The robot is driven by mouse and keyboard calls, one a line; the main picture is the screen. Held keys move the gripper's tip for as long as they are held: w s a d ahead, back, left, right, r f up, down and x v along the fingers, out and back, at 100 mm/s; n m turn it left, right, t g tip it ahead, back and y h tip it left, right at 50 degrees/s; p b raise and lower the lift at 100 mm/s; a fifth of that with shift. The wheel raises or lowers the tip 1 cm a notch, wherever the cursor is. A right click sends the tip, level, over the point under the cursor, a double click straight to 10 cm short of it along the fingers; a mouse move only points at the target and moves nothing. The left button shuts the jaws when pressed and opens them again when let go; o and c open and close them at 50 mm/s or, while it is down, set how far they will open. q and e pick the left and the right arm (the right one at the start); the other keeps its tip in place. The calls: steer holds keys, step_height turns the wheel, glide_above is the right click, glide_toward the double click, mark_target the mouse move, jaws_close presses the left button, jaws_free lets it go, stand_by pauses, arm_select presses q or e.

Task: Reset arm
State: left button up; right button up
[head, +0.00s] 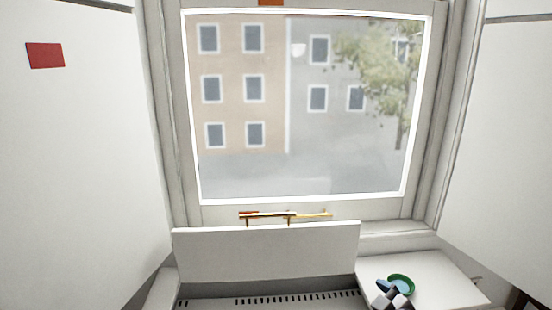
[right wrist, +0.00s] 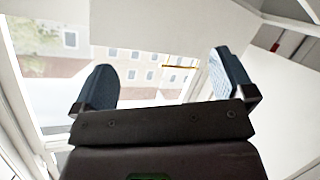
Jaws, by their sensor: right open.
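My right gripper (right wrist: 162,82) shows in the right wrist view with its two dark blue fingers spread wide apart. Nothing is between the fingers; the window and pale wall show beyond them. In the head view, a small cluster of green, blue, black and white parts (head: 401,280) shows at the bottom right, in front of a white ledge. I cannot tell for sure whether it is part of my right arm. My left gripper is in neither view.
A large window (head: 300,110) fills the middle, with a gold handle (head: 285,215) below its pane. A white panel (head: 265,252) stands under it, above a slotted grille (head: 290,299). The white ledge (head: 440,275) is at right. A red rectangle (head: 45,55) is on the left white surface.

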steer(key=s+d+f+m+h, duration=0.1)
steer(key=s+d+f+m, duration=0.1)
steer(key=s+f, duration=0.3)
steer(key=s+d+f+m+g+h, duration=0.1)
steer(key=s+f, duration=0.4)
steer(key=s, duration=0.9)
steer(key=s+d+f+m+h, duration=0.3)
steer(key=s+f+m, duration=0.2)
steer(key=s, duration=0.4)
steer(key=shift+s+f+m+g, duration=0.15)
steer(key=shift+s+m+g, duration=0.15)
steer(key=shift+s+g, duration=0.1)
